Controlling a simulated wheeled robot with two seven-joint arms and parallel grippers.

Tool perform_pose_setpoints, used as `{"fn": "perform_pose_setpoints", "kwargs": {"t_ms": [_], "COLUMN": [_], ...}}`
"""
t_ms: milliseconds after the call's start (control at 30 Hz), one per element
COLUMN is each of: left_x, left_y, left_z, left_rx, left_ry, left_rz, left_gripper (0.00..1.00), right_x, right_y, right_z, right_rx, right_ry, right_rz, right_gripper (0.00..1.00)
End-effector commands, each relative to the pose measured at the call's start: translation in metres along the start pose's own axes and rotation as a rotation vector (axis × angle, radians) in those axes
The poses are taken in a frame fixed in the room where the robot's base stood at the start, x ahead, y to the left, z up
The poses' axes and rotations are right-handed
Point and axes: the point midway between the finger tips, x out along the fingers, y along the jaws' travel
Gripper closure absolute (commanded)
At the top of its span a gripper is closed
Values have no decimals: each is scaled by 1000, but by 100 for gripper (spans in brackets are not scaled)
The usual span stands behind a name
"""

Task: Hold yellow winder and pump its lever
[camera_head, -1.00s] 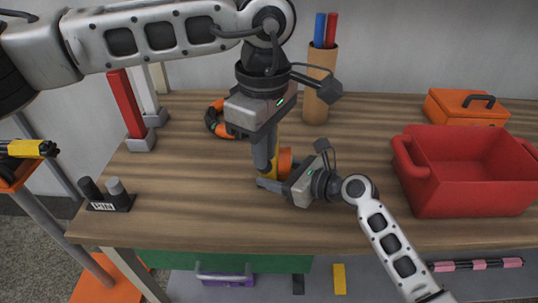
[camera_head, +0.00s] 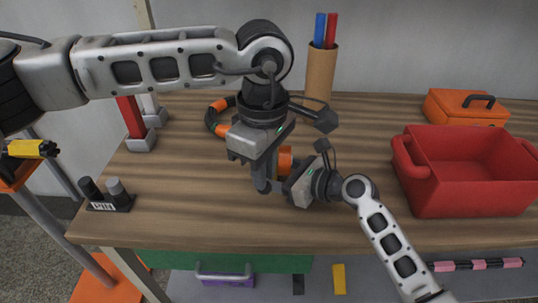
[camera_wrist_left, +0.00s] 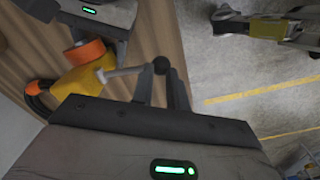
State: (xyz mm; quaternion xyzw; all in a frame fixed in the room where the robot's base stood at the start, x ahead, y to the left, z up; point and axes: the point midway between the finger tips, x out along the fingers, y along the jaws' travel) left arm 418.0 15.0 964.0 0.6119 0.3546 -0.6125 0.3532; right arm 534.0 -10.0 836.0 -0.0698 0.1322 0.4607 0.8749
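The yellow winder (camera_wrist_left: 82,80) with its orange drum stands on the bench. In the head view it is mostly hidden behind my grippers, with only the orange drum (camera_head: 285,160) showing clearly. Its pale lever (camera_wrist_left: 122,72) reaches out to a black knob (camera_wrist_left: 161,65). My left gripper (camera_head: 263,184) comes from above; in the left wrist view its fingers (camera_wrist_left: 162,80) are closed in around the knob end of the lever. My right gripper (camera_head: 277,184) comes from the right, low over the bench, and appears shut on the winder body.
A red bin (camera_head: 465,190) and an orange toolbox (camera_head: 465,106) stand at the right. A cardboard tube (camera_head: 320,72) with blue and red rods is at the back. An orange and black hose ring (camera_head: 216,120) lies behind the grippers. A PIN holder (camera_head: 108,196) stands front left.

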Motion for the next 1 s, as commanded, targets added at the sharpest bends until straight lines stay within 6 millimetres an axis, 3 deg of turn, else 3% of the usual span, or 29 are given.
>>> {"fn": "perform_pose_setpoints", "kwargs": {"t_ms": [200,1000], "left_x": [13,27], "left_y": [-1,0], "left_z": [0,1], "left_rx": [-2,-1], "left_ry": [0,0], "left_rz": [3,4], "left_gripper": [87,87], "right_x": [0,1], "right_y": [1,2], "right_z": [0,0], "right_rx": [-1,1], "right_ry": [0,-1], "right_rz": [3,5], "right_gripper": [53,53]}}
